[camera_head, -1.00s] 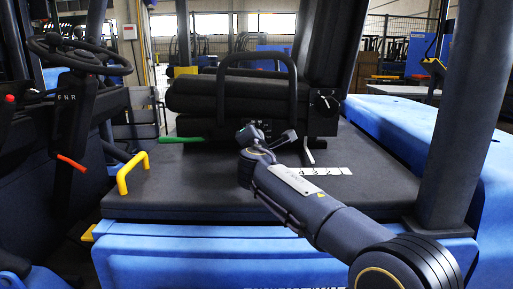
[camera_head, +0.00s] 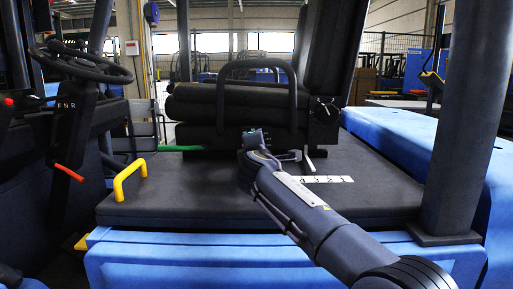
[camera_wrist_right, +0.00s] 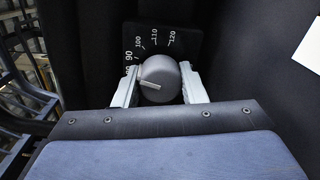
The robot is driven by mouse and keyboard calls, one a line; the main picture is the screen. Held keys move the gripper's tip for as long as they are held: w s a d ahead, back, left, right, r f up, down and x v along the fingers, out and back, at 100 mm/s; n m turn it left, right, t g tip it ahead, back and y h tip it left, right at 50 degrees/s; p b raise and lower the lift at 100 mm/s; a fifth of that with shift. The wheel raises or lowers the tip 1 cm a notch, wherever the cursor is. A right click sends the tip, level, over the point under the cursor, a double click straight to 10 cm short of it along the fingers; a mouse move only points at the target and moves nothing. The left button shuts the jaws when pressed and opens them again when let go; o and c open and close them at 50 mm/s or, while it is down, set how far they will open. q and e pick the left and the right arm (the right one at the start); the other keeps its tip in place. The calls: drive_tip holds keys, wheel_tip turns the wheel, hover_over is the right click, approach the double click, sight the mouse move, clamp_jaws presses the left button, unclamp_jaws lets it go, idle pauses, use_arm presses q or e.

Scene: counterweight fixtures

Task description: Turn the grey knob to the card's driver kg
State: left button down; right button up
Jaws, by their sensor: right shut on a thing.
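The grey knob (camera_wrist_right: 160,78) shows in the right wrist view in front of a black dial (camera_wrist_right: 175,42) with white numbers, among them 90, 100, 110 and 120. The knob's pale pointer points left, toward the low end of the scale, below 90. My right gripper (camera_wrist_right: 159,88) is shut on the knob, with one white finger on each side. In the head view my right arm reaches to the seat, but its fingers are hard to make out. A white strip with dark marks (camera_head: 322,179) lies on the deck; its writing is too small to read. My left gripper is out of view.
The black seat (camera_head: 230,108) with its armrest loop stands behind my right arm. A yellow handle (camera_head: 130,180) is at the deck's left, and a steering wheel (camera_head: 82,60) is farther left. A dark post (camera_head: 465,130) rises at the right. Bare deck lies around the yellow handle.

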drive_tip(key=o, duration=1)
drive_tip(key=shift+s, duration=0.1)
drive_tip(key=shift+s+b, duration=0.3)
drive_tip(key=shift+s, duration=0.1)
drive_tip(key=s+b, duration=0.1)
drive_tip(key=s, duration=0.5)
drive_tip(key=shift+s+r+b, duration=0.1)
drive_tip(key=shift+s+b, duration=0.3)
